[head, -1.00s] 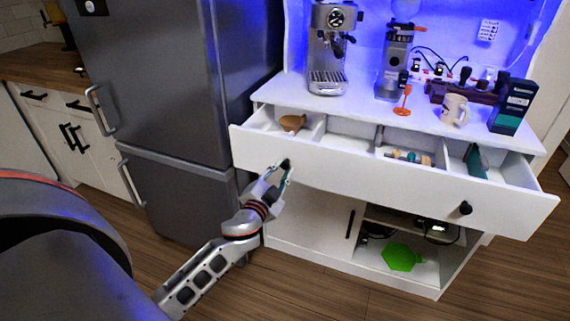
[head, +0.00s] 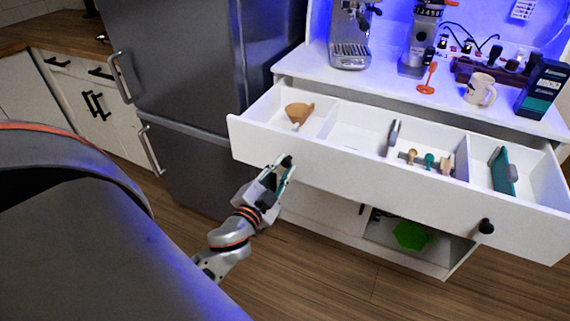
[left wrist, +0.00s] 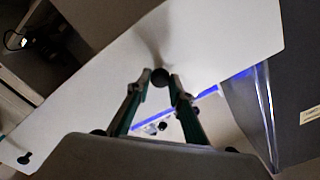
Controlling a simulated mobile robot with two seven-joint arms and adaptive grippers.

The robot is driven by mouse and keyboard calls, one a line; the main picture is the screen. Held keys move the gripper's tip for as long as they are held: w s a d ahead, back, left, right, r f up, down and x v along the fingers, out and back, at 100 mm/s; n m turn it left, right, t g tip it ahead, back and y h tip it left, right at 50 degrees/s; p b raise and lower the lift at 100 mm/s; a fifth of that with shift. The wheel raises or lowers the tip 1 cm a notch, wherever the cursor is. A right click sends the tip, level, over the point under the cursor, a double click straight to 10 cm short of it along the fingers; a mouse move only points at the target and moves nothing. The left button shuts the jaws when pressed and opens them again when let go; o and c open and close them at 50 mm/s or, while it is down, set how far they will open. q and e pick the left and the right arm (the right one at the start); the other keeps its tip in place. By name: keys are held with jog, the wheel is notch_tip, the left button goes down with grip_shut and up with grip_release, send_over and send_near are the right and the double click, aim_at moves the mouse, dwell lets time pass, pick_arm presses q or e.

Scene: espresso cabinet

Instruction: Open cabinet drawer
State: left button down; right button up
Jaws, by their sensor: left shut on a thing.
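The white cabinet drawer (head: 375,177) is pulled well out below the counter in the head view, and its compartments show from above. My left gripper (head: 286,166) is shut on the drawer's left black knob (head: 287,160), at the left part of the drawer front. In the left wrist view the same knob (left wrist: 160,77) sits between the two fingertips of the left gripper (left wrist: 158,84), against the white drawer front (left wrist: 215,45). The right black knob (head: 486,226) is free. My right gripper is not in view.
The drawer holds a brown cone-shaped item (head: 298,113), small tools (head: 429,160) and a green item (head: 501,170). An espresso machine (head: 350,35), a mug (head: 480,90) and a dark box (head: 541,88) stand on the counter. A grey fridge (head: 185,60) stands left of the cabinet.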

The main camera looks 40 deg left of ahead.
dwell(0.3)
pick_arm(q)
jog(key=c, duration=1.8)
grip_release()
jog(key=v, duration=0.7)
jog(key=shift+s, duration=0.3)
